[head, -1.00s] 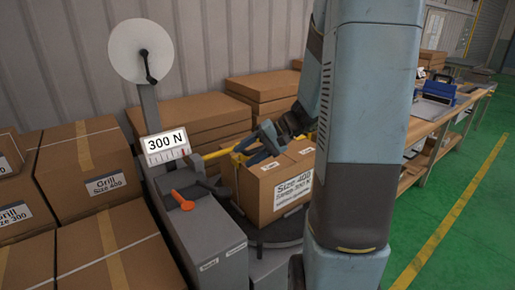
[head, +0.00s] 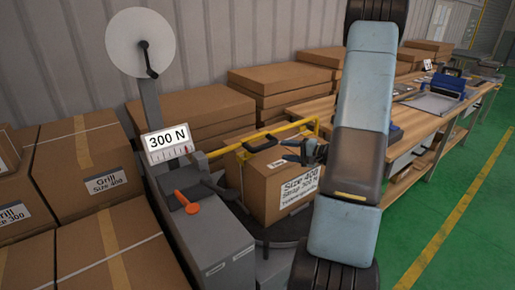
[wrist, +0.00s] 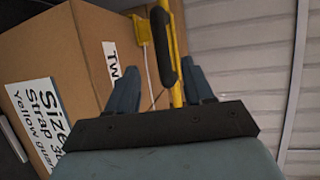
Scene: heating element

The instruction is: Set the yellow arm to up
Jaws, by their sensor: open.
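The yellow arm (head: 222,151) is a thin yellow bar frame with a black grip (head: 262,142). In the head view it runs roughly level from the machine across the top of the labelled cardboard box (head: 265,195). My gripper (head: 291,151) is open and empty, to the right of the black grip and apart from it, by the box's upper edge. In the wrist view, my gripper (wrist: 165,82) has its fingers spread, with the yellow bar (wrist: 177,92) and black grip (wrist: 164,45) seen between and beyond them. The exact gap is hard to tell.
The grey strapping machine (head: 200,240) has an orange lever (head: 186,202) and a "300 N" display (head: 167,142). Stacked boxes (head: 95,165) stand left and behind. A workbench (head: 430,115) with tools runs along the right. Green floor is open at the lower right.

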